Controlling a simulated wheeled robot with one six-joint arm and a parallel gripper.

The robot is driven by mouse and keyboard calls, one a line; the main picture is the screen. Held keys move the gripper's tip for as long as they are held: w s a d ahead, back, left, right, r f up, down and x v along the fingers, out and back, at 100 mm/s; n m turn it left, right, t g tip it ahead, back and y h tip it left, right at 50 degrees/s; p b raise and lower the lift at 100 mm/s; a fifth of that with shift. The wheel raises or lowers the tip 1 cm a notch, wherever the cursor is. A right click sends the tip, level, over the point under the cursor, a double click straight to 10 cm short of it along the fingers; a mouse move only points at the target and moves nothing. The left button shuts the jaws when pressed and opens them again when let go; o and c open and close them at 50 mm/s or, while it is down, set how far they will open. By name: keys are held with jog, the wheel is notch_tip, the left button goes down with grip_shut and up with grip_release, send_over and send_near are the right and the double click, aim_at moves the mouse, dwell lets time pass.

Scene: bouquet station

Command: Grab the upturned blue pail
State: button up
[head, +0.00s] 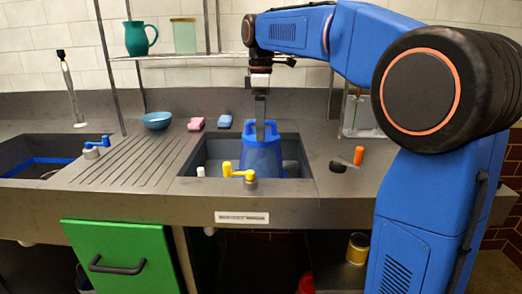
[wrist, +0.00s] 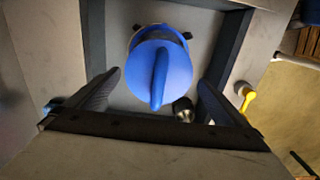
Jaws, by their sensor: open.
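The blue pail (head: 262,158) stands upside down in the right-hand sink basin (head: 305,178), its narrow end up. In the wrist view the pail (wrist: 177,67) shows from above, with a raised blue strip across its round top. My gripper (head: 260,138) points straight down over the pail in the head view. In the wrist view its two dark fingers (wrist: 160,92) are spread wide, one at each side of the lower part of the pail, with clear gaps. Nothing is held. How far the fingertips are above the pail is hard to tell.
A yellow tap (head: 238,173) stands at the basin's front edge. Basin walls surround the pail closely. Pink (head: 196,124) and blue (head: 225,121) sponges and a teal bowl (head: 156,121) lie behind left. An orange bottle (head: 358,155) stands on the right counter.

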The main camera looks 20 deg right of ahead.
aim_at(261, 149)
jog(key=shift+w+f, duration=0.1)
jog(key=shift+f, duration=2.15)
jog(key=c, duration=0.8)
